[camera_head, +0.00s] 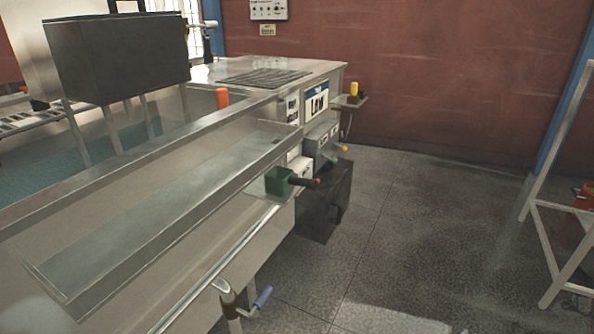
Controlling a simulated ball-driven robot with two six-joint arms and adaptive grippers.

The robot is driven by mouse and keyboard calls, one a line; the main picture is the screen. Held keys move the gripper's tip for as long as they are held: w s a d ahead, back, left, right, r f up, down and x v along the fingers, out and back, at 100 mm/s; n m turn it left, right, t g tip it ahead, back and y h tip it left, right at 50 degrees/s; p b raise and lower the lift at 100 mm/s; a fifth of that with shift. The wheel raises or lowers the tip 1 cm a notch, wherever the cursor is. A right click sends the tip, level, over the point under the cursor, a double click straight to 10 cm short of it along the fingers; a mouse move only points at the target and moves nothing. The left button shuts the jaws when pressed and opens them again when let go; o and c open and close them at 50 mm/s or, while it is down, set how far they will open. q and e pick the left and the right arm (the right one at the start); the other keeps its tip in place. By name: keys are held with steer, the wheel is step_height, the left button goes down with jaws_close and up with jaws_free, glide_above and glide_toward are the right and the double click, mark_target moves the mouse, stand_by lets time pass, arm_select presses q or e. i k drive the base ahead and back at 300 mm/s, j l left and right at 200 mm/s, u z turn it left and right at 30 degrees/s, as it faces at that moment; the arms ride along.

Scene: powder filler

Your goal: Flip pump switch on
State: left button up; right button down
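No switch labelled for a pump can be read in this view. A white control panel (268,10) with several small dark knobs or switches is on the red wall at the top, cut off by the picture's edge. A smaller plate (267,30) is just below it. I cannot tell whether either holds the pump switch, or its position. Neither of my grippers is in view.
A long metal machine with a trough (160,215) fills the left. A green scoop (280,181) sits on a ledge at its side. A blue-handled valve (262,298) sticks out below. A white frame (545,240) stands right. The floor (420,230) between is clear.

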mark_target(334, 161)
steer(key=i+l+u, duration=0.25)
steer(key=u, duration=0.25)
steer(key=i+l+u, duration=0.2)
steer(key=l+u, duration=0.25)
steer(key=i+l, duration=0.15)
steer(key=l, duration=0.25)
steer(key=i+l+u, duration=0.15)
steer(key=l, duration=0.2)
steer(key=i+l, duration=0.1)
steer(key=l, duration=0.3)
steer(key=i+l+u, duration=0.15)
steer(key=l, duration=0.25)
